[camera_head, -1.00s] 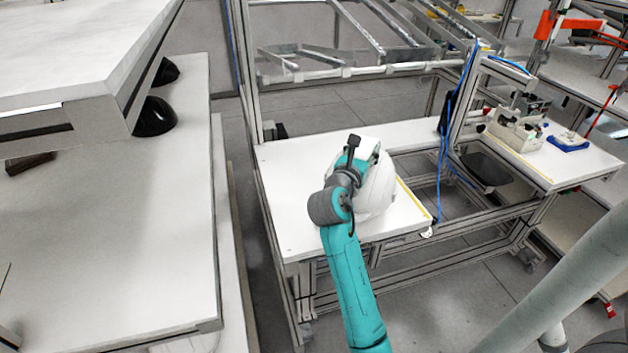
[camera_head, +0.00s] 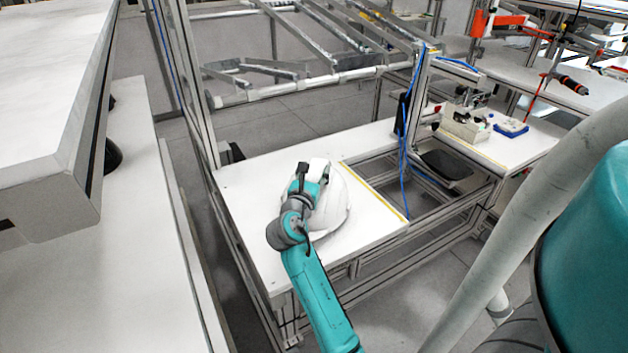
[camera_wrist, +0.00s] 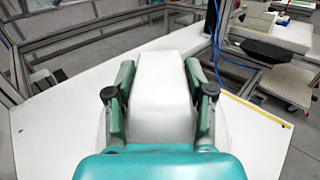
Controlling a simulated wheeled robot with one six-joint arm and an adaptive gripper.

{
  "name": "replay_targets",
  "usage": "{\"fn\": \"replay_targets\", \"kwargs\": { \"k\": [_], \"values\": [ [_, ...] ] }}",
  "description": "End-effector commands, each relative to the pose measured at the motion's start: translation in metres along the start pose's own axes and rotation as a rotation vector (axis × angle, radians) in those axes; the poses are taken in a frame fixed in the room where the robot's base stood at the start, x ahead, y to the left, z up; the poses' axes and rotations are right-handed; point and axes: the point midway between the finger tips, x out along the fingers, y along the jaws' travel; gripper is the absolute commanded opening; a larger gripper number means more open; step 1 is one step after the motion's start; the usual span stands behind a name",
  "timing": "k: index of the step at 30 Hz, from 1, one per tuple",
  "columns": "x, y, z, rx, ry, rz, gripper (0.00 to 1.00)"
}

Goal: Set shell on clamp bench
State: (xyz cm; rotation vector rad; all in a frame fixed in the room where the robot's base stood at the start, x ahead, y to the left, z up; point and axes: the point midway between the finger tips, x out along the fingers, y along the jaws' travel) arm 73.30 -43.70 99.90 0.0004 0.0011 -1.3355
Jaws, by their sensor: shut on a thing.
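The white helmet shell (camera_head: 333,212) is at the end of my arm, over the white bench top (camera_head: 250,215) in the head view. I cannot tell whether it touches the bench or hangs just above it. In the wrist view, the shell (camera_wrist: 163,100) fills the middle, between the two dark green fingers of my gripper (camera_wrist: 160,95). The fingers are shut on the shell from left and right. In the head view, my wrist hides the shell's left part, and the gripper (camera_head: 308,182) shows only partly.
A yellow strip (camera_head: 375,192) edges the bench top on the right, with an open frame and blue cable (camera_head: 403,160) beyond it. A grey box (camera_head: 466,124) stands on the far bench. Dark shells (camera_head: 112,155) sit on the left shelf. Bare bench surrounds the held shell.

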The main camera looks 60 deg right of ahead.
Motion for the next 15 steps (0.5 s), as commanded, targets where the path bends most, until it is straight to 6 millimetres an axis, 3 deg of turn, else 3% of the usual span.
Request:
{"fn": "replay_targets", "kwargs": {
  "k": [6,15],
  "values": [
    [0.0,0.0,-0.024,-0.001,-0.001,0.0,0.0],
    [0.0,0.0,-0.026,0.001,-0.001,0.0,0.0]
  ]
}}
